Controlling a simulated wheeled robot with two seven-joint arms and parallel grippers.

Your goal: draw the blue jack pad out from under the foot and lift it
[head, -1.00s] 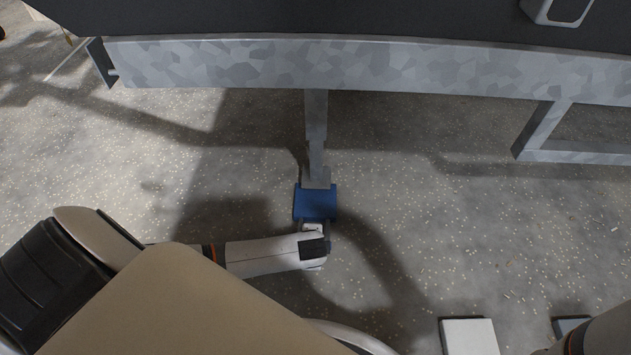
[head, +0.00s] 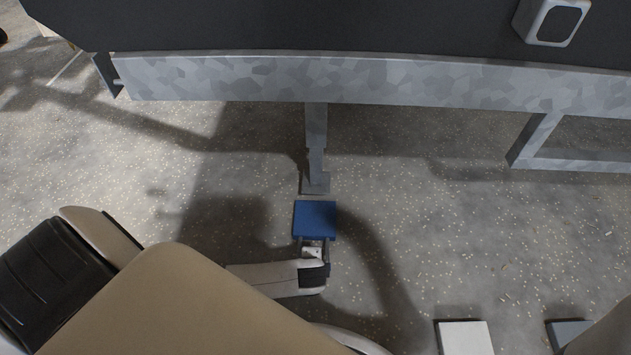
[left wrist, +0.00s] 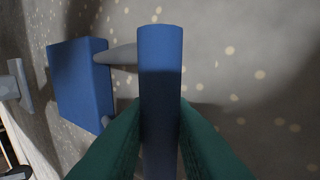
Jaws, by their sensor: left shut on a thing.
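The blue jack pad (head: 315,219) is clear of the foot (head: 316,184), with a narrow gap of floor between them in the head view. My left gripper (head: 314,254) is at the pad's near side. In the left wrist view its green fingers (left wrist: 160,115) are shut on the pad's blue handle bar (left wrist: 160,70). The pad's block (left wrist: 80,88) shows there at left, joined to the bar by a grey rod (left wrist: 122,54). The foot's grey plate (left wrist: 18,86) lies beyond it. I cannot tell whether the pad touches the floor. My right gripper is not in view.
The jack leg (head: 316,125) hangs from the galvanised trailer beam (head: 350,80) across the top. A grey step frame (head: 535,140) hangs at the right. A pale block (head: 465,338) and a grey-blue block (head: 567,331) lie at lower right. The floor around the pad is clear.

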